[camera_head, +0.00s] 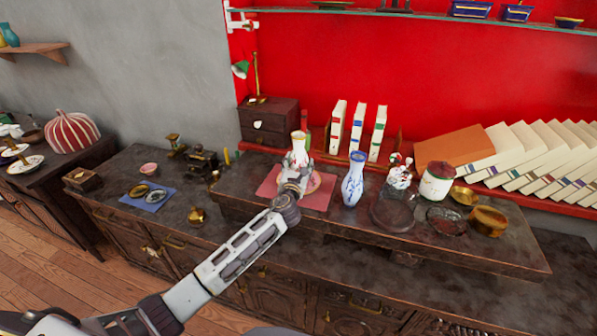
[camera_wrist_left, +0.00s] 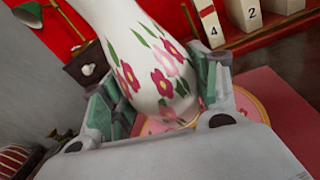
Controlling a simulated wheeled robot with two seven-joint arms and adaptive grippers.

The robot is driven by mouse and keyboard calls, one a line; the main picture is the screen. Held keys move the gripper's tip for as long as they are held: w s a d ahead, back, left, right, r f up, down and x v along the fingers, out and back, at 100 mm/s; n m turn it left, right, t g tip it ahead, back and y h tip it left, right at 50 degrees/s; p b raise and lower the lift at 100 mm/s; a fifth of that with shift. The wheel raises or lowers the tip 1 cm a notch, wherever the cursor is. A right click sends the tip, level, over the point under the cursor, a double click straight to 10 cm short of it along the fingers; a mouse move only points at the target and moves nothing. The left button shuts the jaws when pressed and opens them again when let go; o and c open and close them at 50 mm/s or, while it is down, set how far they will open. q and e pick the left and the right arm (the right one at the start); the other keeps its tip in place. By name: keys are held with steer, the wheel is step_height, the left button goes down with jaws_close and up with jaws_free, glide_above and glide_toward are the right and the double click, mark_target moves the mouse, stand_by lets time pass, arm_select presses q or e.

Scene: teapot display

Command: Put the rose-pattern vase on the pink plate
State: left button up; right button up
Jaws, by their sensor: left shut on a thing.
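The white vase with pink roses and green leaves (camera_head: 299,144) stands roughly upright in my left gripper (camera_head: 294,172). In the left wrist view the vase (camera_wrist_left: 150,55) is tilted across the picture, and the green-padded fingers (camera_wrist_left: 160,108) are shut on its lower body from both sides. The pink plate (camera_head: 316,183) with a gold rim lies on a pink mat, partly hidden by the gripper. Its rim also shows behind the vase's base in the left wrist view (camera_wrist_left: 252,103). The vase is over the plate; I cannot tell whether its base touches. My right gripper is out of view.
The pink mat (camera_head: 321,203) lies on a raised dark wooden shelf. A blue-and-white vase (camera_head: 353,182) stands close to its right, then figurines (camera_head: 400,172) and a white jar (camera_head: 436,182). Upright books (camera_head: 357,130) and a small drawer chest (camera_head: 268,122) stand behind.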

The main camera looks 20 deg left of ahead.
arm_select(q)
steer(key=shift+f, duration=1)
steer(key=shift+f+b, duration=0.3)
steer(key=shift+b, duration=0.05)
steer(key=o, duration=0.8)
steer(key=shift+f, duration=0.15)
steer(key=o, duration=0.5)
steer(key=shift+c, duration=0.2)
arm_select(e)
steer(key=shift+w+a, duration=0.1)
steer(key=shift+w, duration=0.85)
